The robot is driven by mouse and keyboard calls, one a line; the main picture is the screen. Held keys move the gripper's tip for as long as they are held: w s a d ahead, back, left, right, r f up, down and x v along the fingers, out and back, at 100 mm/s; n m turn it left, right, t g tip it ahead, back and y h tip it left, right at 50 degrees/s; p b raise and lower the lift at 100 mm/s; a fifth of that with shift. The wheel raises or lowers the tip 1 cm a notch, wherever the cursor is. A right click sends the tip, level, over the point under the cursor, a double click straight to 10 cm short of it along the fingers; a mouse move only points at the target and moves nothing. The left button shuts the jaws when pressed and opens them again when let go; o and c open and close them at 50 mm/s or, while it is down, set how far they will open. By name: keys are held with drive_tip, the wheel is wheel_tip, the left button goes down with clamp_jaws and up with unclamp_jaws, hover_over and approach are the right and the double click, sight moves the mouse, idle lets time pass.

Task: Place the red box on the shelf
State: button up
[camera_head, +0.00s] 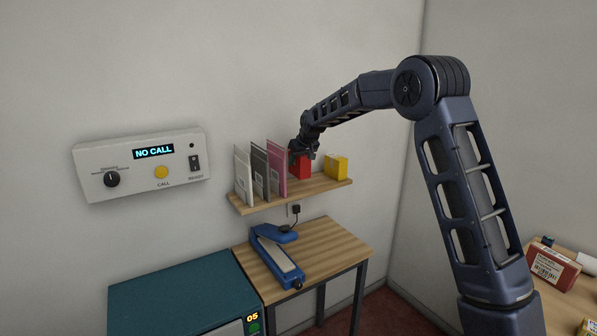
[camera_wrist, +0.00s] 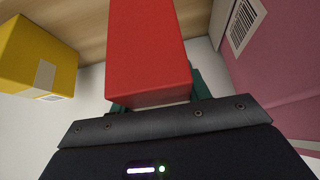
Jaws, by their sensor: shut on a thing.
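The red box (camera_head: 301,166) is at the wooden wall shelf (camera_head: 325,186), between the pink folder and the yellow box. In the wrist view the red box (camera_wrist: 150,50) fills the middle, with the wooden shelf (camera_wrist: 85,22) behind it. My gripper (camera_head: 303,150) is shut on the red box from above in the head view. In the wrist view, green finger parts show at both sides of the box's near end. I cannot tell whether the box touches the shelf board.
A yellow box (camera_head: 336,166) stands close on the right of the red box. A pink folder (camera_head: 277,168) and grey and white folders stand upright on the left. A blue sealer (camera_head: 277,254) lies on the small table below. A control panel (camera_head: 145,165) is on the wall.

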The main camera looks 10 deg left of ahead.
sight(298, 170)
drive_tip(key=shift+f, duration=2.35)
drive_tip(key=shift+f, duration=0.1)
drive_tip(key=o, duration=1.1)
